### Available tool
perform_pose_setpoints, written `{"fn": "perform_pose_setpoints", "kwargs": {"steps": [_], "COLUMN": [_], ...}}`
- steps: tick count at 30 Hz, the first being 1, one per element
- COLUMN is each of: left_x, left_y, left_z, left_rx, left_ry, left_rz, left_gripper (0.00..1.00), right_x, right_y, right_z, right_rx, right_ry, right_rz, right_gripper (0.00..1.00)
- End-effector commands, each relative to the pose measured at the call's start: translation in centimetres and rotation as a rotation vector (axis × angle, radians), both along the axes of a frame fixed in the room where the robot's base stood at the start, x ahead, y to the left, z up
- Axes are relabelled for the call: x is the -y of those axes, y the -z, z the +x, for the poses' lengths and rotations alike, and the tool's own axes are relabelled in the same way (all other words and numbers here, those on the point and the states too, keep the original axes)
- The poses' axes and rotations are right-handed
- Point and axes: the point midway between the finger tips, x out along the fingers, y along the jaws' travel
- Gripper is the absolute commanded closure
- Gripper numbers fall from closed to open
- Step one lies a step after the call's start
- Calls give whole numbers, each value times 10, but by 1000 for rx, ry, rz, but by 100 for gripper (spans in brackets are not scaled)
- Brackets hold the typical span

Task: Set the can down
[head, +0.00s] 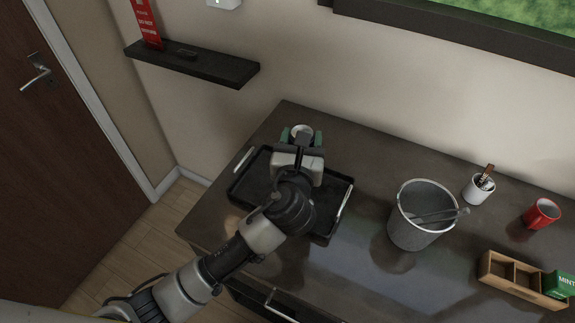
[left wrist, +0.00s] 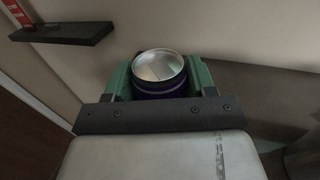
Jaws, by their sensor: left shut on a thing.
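My left gripper (head: 301,137) is shut on a can (head: 302,130), near the back edge of the black tray on the dark vanity top. In the left wrist view the can (left wrist: 159,72) has a silver top and a dark purple side. It stands upright between the green fingers of the gripper (left wrist: 160,80). The gripper and arm cover most of the can in the head view. I cannot tell whether the can's base touches anything. My right gripper is not in view.
The black tray (head: 252,190) with pale handles lies under my left arm. To its right stand an ice bucket (head: 408,232) with tongs, a white cup (head: 477,192), a red mug (head: 541,214) and a wooden box (head: 507,287). A dark shelf (head: 205,66) is on the wall.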

Motion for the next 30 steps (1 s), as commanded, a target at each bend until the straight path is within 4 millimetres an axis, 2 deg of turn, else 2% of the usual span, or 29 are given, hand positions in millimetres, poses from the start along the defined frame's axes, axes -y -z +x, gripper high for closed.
{"fn": "perform_pose_setpoints", "kwargs": {"steps": [12, 15, 20, 27, 30], "left_x": [-86, -101, -113, -114, -113], "left_y": [51, 61, 68, 102, 109], "left_z": [11, 13, 14, 14, 14], "left_rx": [-3, -2, 0, -4, -2], "left_ry": [-4, -3, -1, -2, -1], "left_rz": [6, 4, 1, 1, 0], "left_gripper": [74, 74, 74, 74, 74], "right_x": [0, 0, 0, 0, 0], "right_y": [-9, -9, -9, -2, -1], "right_z": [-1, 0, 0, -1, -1], "right_rx": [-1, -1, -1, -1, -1], "right_ry": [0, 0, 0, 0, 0], "right_rz": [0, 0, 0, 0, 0], "right_gripper": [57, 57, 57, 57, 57]}}
